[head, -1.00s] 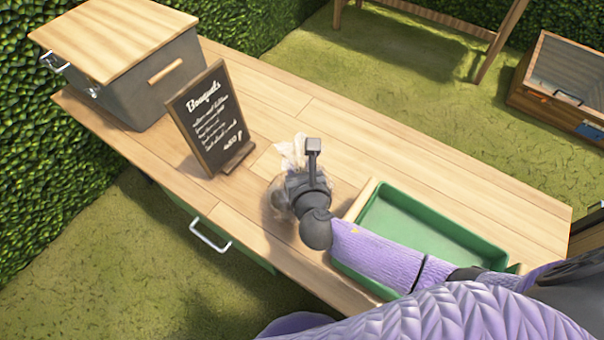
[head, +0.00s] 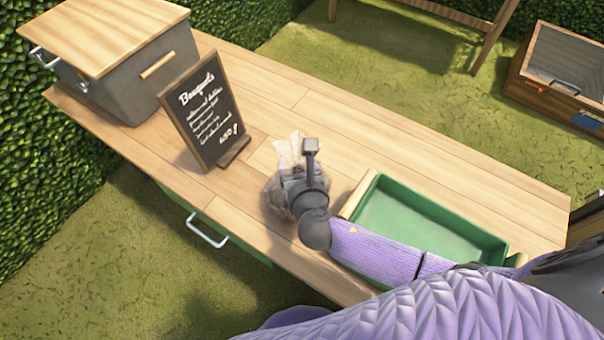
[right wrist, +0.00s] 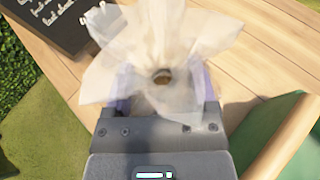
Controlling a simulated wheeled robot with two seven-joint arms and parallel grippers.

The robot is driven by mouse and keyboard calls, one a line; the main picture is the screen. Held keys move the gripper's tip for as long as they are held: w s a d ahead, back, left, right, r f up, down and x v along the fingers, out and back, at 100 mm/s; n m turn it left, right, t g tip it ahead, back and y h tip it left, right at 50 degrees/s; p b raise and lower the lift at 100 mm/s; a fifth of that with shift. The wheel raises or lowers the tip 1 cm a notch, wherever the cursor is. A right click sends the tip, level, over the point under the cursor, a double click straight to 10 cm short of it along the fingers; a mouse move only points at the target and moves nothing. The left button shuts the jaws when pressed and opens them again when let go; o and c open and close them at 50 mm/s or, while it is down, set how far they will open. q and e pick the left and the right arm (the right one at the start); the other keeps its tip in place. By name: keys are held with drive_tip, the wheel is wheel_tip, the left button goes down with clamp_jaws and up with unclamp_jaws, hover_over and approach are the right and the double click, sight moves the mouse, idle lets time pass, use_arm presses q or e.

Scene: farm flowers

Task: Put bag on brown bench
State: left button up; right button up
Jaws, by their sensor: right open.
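A pale, translucent bag (head: 289,150) with a flared, ruffled top stands on the light wooden bench top (head: 330,130). In the right wrist view the bag (right wrist: 160,30) fills the upper middle, with a small dark opening at its centre. My right gripper (head: 290,185) is at the bag, covering part of it in the head view. Its fingers are apart, one on each side of the bag's neck; whether they touch it cannot be told. My left gripper is not in view.
A chalkboard sign (head: 203,110) stands left of the bag, and a grey box with a wooden lid (head: 130,75) is at the far left. A green tray (head: 425,222) is just right of my gripper. A wooden crate (head: 553,80) stands on the grass beyond.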

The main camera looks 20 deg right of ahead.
use_arm(q)
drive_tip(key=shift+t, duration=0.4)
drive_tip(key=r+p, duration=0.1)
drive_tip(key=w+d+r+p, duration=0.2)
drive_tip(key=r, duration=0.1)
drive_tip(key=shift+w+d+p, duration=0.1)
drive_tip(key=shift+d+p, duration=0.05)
drive_tip(key=shift+p, duration=0.25)
use_arm(e)
drive_tip(key=v, duration=1.1)
drive_tip(key=shift+s+r, duration=0.1)
